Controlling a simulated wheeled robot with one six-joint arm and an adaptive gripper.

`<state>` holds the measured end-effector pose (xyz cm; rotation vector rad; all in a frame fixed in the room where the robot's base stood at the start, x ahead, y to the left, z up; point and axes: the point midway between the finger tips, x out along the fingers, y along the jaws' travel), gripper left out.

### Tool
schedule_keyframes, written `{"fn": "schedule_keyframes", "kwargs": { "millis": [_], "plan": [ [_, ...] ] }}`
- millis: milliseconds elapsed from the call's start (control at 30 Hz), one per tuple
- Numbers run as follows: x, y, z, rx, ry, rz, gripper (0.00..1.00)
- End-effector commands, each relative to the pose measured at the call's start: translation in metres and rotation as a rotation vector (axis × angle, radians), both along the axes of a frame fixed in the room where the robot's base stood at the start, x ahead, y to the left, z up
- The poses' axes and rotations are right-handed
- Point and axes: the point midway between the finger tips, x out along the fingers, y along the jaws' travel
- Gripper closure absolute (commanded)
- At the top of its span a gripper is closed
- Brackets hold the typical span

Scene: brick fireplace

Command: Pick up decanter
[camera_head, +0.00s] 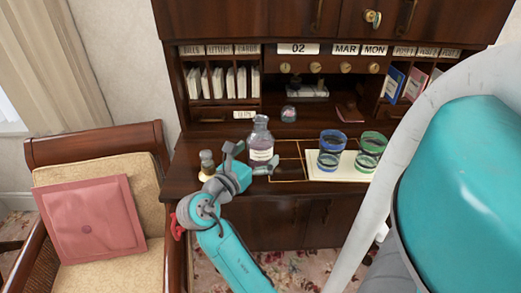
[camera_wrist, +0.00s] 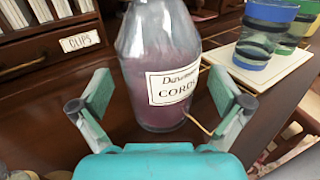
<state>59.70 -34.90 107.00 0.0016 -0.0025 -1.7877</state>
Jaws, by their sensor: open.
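The decanter (camera_head: 261,147) is a clear glass bottle with a narrow neck, a pale label and dark purplish contents. It stands upright on the wooden desk (camera_head: 188,171). In the wrist view the decanter (camera_wrist: 158,75) is close ahead, between the spread fingers, and its top is cut off by the frame. My gripper (camera_head: 251,160) is open in front of it, with one finger to each side. In the wrist view my gripper (camera_wrist: 160,98) shows gaps between both finger pads and the glass.
Blue and green banded glasses (camera_head: 331,150) (camera_head: 370,151) stand on a pale mat (camera_head: 345,176) to the right. A small stoppered object (camera_head: 207,163) is left of my gripper. Shelves with books rise behind. An armchair with a pink cushion (camera_head: 90,217) stands at left.

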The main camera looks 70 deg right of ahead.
Motion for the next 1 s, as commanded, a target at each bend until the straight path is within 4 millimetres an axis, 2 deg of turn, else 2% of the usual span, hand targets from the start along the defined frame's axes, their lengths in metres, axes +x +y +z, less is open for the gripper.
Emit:
{"fn": "schedule_keyframes", "kwargs": {
  "millis": [200, 433, 467, 833, 1000],
  "plan": [
    [-0.004, -0.018, 0.0, 0.0, 0.0, 0.0, 0.0],
    [-0.004, -0.019, 0.0, 0.0, 0.0, 0.001, 0.0],
    [-0.004, -0.019, 0.0, 0.0, 0.0, 0.001, 0.03],
    [-0.004, -0.018, 0.0, 0.0, 0.0, 0.001, 0.95],
    [-0.004, -0.018, 0.001, -0.001, -0.001, 0.001, 0.95]
  ]
}}
